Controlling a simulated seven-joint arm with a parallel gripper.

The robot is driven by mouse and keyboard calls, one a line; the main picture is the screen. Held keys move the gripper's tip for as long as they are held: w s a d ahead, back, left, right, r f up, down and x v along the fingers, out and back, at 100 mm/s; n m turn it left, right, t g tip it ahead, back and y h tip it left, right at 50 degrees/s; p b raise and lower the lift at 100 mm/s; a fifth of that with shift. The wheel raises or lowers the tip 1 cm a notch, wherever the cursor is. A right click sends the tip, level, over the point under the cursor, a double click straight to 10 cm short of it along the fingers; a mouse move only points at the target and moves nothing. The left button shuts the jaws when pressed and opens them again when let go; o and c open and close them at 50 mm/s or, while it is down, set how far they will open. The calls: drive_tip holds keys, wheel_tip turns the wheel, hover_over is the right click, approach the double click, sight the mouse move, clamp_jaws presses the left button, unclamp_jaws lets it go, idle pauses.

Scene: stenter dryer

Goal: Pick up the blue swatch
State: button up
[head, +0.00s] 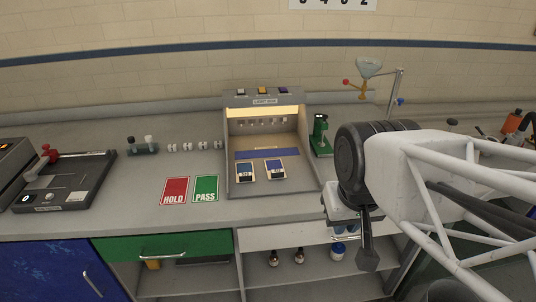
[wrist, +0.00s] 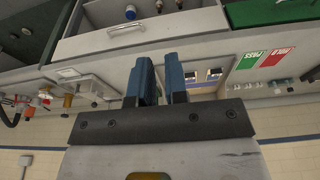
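The left swatch (head: 246,166) is a greyer blue and the right swatch (head: 275,164) a deeper blue. In the wrist view, which is upside down, both show small beyond the fingers, one swatch (wrist: 190,77) close to a finger and the other (wrist: 214,73) farther right. My gripper (head: 367,262) hangs in front of the bench, right of the box and apart from the swatches. Its fingers (wrist: 161,80) show a gap with nothing between them.
Red HOLD (head: 174,190) and green PASS (head: 205,188) cards lie left of the box. A green device (head: 321,136) stands at its right. A rack with cups (head: 343,212) sits near my gripper. The bench between the cards and the left-hand machine (head: 67,180) is clear.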

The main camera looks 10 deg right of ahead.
drive_tip(key=o, duration=0.6)
drive_tip(key=shift+o, duration=0.2)
drive_tip(key=shift+w, duration=0.1)
drive_tip(key=m+g, duration=0.3)
drive_tip(key=m, duration=1.4)
hover_over(279, 171)
drive_tip(key=f, duration=1.1)
drive_tip(key=shift+s+d+f, duration=0.1)
drive_tip(key=shift+s, duration=0.15)
drive_tip(key=shift+w+f, duration=0.2)
drive_tip(key=shift+w, duration=0.05)
drive_tip(key=shift+f, duration=0.1)
drive_tip(key=shift+f, duration=1.2)
